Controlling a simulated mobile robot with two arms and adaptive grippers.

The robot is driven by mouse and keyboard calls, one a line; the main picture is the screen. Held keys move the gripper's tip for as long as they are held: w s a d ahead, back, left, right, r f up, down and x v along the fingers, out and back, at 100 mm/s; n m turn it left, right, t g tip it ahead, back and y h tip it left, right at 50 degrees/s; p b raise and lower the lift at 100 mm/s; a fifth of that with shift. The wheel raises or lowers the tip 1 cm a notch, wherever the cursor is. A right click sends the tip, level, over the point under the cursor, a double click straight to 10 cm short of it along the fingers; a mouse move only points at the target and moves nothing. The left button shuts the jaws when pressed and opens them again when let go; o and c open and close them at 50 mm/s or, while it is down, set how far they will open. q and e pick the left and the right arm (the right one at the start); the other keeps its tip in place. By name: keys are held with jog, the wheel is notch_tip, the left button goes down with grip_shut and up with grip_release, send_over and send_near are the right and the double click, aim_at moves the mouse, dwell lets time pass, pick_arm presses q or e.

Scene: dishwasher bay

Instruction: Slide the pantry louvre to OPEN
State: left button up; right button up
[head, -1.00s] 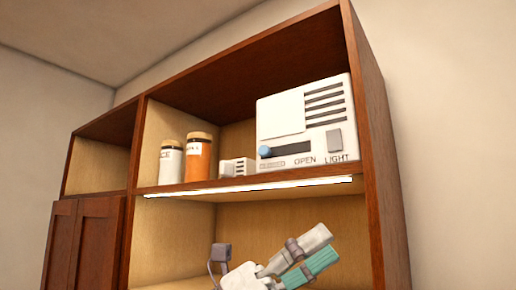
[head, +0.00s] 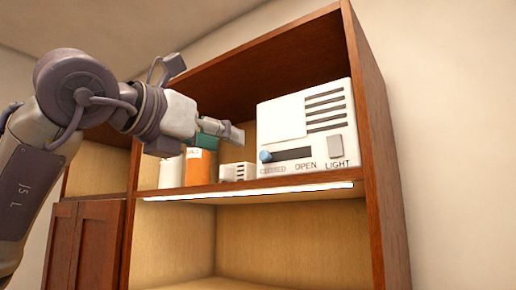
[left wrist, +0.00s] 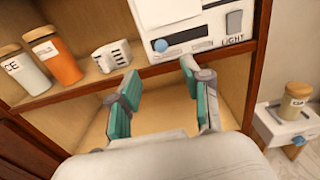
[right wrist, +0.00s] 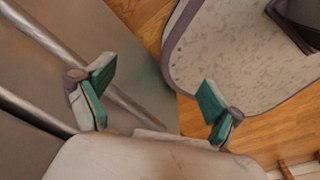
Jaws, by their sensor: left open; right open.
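The white louvre unit (head: 290,115) stands on the upper shelf, with dark slats at its upper right. Its blue knob (head: 265,156) is at the left end of a dark horizontal slot (head: 293,154). The word OPEN is printed below the slot's right part. The knob also shows in the left wrist view (left wrist: 160,45), beyond the fingertips and apart from them. My left gripper (head: 232,134) is open and empty, left of the unit and in front of the jars. It also shows in the left wrist view (left wrist: 158,72). My right gripper (right wrist: 155,75) is open and empty, away from the shelf.
A LIGHT switch (head: 335,144) is right of the slot. A small slatted white block (head: 237,171), an orange jar (head: 200,168) and a white jar (head: 171,172) stand left of the unit. A lit strip (head: 250,192) runs along the shelf edge. The lower compartment (head: 290,240) is clear.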

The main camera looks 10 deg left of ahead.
aim_at(263, 155)
pick_arm(q)
jog(key=p+x, duration=0.3)
jog(key=x, duration=0.6)
jog(key=shift+w+d+r+p, duration=0.15)
jog(key=shift+w+d+p, duration=0.05)
jog(key=shift+w+p, duration=0.2)
jog(key=shift+w+d, duration=0.2)
jog(key=shift+w, duration=0.2)
grip_shut()
